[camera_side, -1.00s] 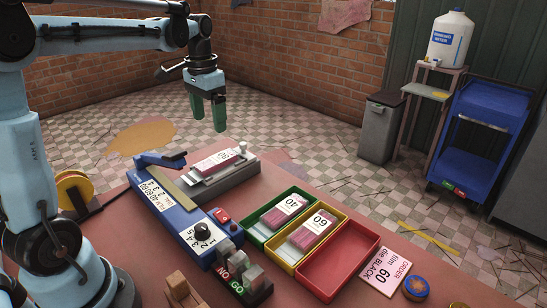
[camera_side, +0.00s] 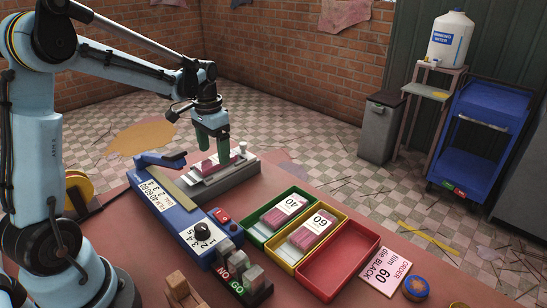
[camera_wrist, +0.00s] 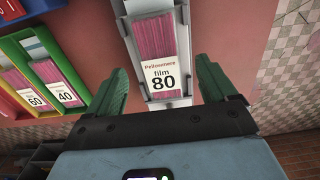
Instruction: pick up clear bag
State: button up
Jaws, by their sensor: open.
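The clear bag (camera_wrist: 158,52) holds pink sticks and has a white label reading "Pellowmere film 80". It lies in a grey holder (camera_wrist: 186,40) at the back of the bench. In the side view the bag (camera_side: 232,157) shows partly behind my gripper. My gripper (camera_side: 212,150) has green fingers pointing down, low over the bag. In the wrist view my gripper (camera_wrist: 165,88) is open, with one finger on either side of the bag's label end. I cannot tell whether the fingers touch anything.
Beside the holder is a blue sealer (camera_side: 172,205) with a raised lever. Green (camera_side: 252,232), yellow (camera_side: 343,216) and red (camera_side: 345,262) trays stand to the front right, the first two holding bags. An order card (camera_side: 384,271) reads 60.

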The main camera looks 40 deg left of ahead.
jog(key=shift+f, duration=1.3)
jog(key=shift+c, duration=0.3)
jog(key=c, duration=1.1)
jog(key=shift+r, duration=0.1)
